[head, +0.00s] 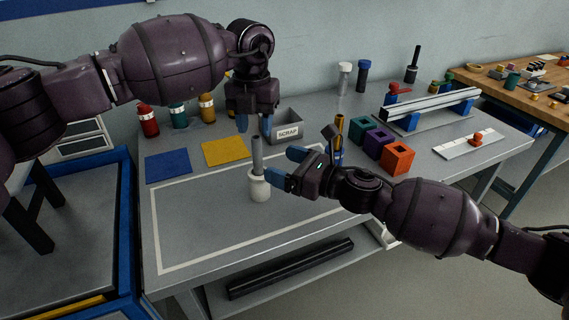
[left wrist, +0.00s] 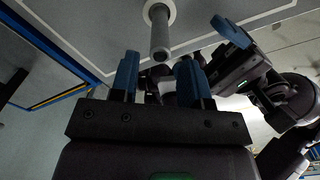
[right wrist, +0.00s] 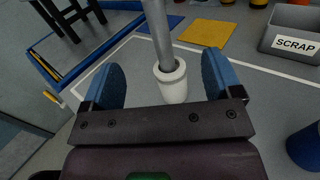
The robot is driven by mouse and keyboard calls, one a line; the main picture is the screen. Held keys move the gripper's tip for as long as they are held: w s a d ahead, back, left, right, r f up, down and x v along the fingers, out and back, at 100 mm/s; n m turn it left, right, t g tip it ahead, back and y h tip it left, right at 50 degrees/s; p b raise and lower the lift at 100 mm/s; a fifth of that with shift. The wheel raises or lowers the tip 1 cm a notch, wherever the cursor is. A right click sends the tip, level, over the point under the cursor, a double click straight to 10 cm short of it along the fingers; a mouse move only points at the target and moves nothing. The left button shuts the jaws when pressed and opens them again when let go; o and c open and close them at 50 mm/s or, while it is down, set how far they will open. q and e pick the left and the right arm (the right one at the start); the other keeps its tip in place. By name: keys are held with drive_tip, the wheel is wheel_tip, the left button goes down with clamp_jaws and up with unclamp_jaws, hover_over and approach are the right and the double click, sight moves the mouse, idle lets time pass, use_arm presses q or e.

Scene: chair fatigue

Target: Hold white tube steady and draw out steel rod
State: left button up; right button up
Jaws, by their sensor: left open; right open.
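The white tube (head: 259,188) stands upright on the grey table inside a white outlined area. The steel rod (head: 257,154) is a grey bar sticking up out of its top. My left gripper (head: 254,126) is open, pointing down above the rod; in the left wrist view the rod (left wrist: 160,38) lies ahead of the fingers. My right gripper (head: 287,167) is open, to the right of the tube and level with its upper part. In the right wrist view the tube (right wrist: 173,86) appears between the spread fingers, apart from them. The rod's lower end is hidden inside the tube.
A grey SCRAP bin (head: 287,128) stands behind, with a yellow mat (head: 226,151) and a blue mat (head: 168,162) to its left. Coloured blocks (head: 397,160) and a rail fixture (head: 430,108) stand on the right. The outlined area's front is clear.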

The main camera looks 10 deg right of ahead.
sight(268, 184)
wheel_tip(268, 184, down, 8)
drive_tip(key=shift+w+f, duration=0.1)
drive_tip(key=shift+w, duration=0.05)
drive_tip(key=x, duration=0.5)
drive_tip(key=shift+w+a, duration=0.1)
drive_tip(key=shift+a, duration=0.05)
drive_tip(key=shift+x, duration=1)
drive_tip(key=c, duration=1.1)
